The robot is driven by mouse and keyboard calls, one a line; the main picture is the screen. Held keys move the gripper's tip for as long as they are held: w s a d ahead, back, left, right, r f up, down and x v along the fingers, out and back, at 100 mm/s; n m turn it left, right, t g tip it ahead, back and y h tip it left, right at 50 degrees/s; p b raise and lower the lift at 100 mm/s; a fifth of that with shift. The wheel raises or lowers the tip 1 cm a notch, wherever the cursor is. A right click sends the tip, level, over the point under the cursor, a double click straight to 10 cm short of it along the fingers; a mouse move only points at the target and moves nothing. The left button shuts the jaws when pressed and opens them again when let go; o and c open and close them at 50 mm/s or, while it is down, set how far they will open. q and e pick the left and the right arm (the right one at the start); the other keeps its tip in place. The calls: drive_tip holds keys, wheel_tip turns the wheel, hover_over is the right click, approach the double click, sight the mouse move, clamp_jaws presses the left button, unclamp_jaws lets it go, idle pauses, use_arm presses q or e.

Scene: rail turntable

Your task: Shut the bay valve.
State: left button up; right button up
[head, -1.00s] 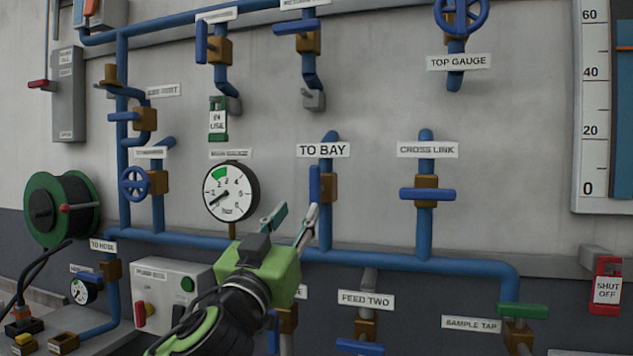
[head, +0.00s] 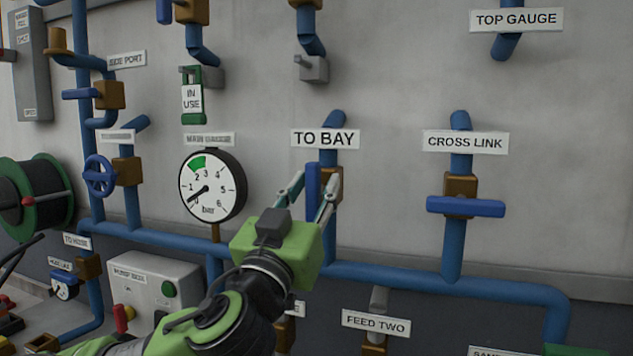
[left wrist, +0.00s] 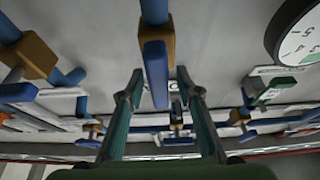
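The bay valve has a blue lever (head: 313,188) on a brass body (head: 331,186), under the "TO BAY" label (head: 325,139). The lever stands upright, in line with its blue pipe. My left gripper (head: 313,193) is open at the lever, with one finger to each side of it in the head view. In the left wrist view the lever (left wrist: 155,73) shows between the two open fingertips (left wrist: 159,76). I cannot tell whether either finger touches it. My right gripper is not in view.
The main gauge (head: 213,186) is left of the valve, its needle low. The cross link lever (head: 465,206) lies level to the right. The "FEED TWO" label (head: 376,322) is below the horizontal pipe (head: 420,278). The wall between the bay and cross link valves is clear.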

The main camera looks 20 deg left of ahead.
use_arm(q)
drive_tip(key=shift+s+r, duration=0.1)
drive_tip(key=shift+s, duration=0.15)
clamp_jaws()
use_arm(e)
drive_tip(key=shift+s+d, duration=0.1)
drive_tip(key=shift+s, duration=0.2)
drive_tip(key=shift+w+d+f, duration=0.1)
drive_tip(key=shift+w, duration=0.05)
